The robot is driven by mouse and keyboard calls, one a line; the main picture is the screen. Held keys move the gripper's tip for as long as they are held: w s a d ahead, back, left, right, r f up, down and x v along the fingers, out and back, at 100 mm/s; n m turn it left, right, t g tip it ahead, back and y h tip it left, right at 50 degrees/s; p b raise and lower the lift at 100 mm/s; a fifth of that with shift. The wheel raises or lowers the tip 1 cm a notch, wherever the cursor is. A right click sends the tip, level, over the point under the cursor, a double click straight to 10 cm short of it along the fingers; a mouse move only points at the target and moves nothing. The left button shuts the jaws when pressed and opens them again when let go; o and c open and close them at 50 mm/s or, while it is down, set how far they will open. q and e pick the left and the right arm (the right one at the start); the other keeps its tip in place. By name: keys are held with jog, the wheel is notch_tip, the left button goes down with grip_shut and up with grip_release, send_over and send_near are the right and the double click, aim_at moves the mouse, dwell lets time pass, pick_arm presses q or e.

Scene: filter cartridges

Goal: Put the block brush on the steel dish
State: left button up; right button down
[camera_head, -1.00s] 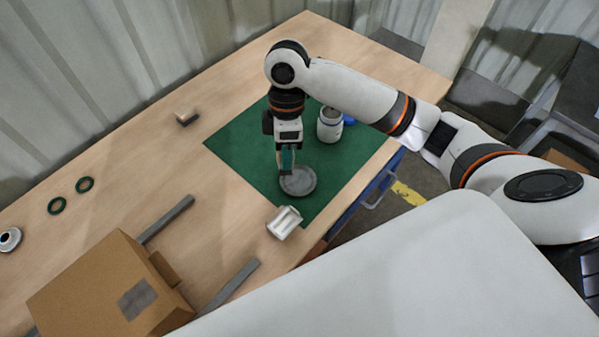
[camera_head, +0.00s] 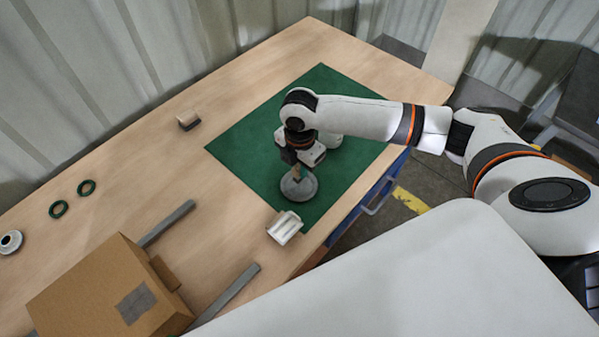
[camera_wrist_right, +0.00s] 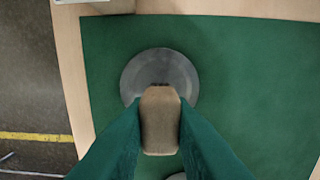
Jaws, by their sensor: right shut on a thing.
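The block brush is a tan wooden block (camera_wrist_right: 160,128), seen end-on in the right wrist view. My right gripper (camera_head: 296,173) is shut on it, with green fingers on both sides in the wrist view (camera_wrist_right: 160,108). The steel dish is a round grey dish (camera_head: 309,192) near the front of the green mat. It also shows in the wrist view (camera_wrist_right: 160,62), partly covered by the brush. The brush is over the dish; whether it touches cannot be told. My left gripper is not in view.
A white jar (camera_head: 331,139) stands behind the gripper on the green mat (camera_head: 330,90). A white holder (camera_head: 285,227) sits in front of the dish. A small wooden block (camera_head: 188,120), green rings (camera_head: 59,208), grey bars and a cardboard box (camera_head: 95,285) lie to the left.

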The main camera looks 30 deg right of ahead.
aim_at(299, 175)
jog(key=shift+f, duration=1.7)
jog(key=shift+f, duration=0.1)
jog(key=c, duration=1.3)
grip_release()
notch_tip(299, 175, up, 12)
jog(key=shift+r+b, duration=0.15)
jog(key=shift+b, duration=0.4)
jog(key=shift+s, duration=0.1)
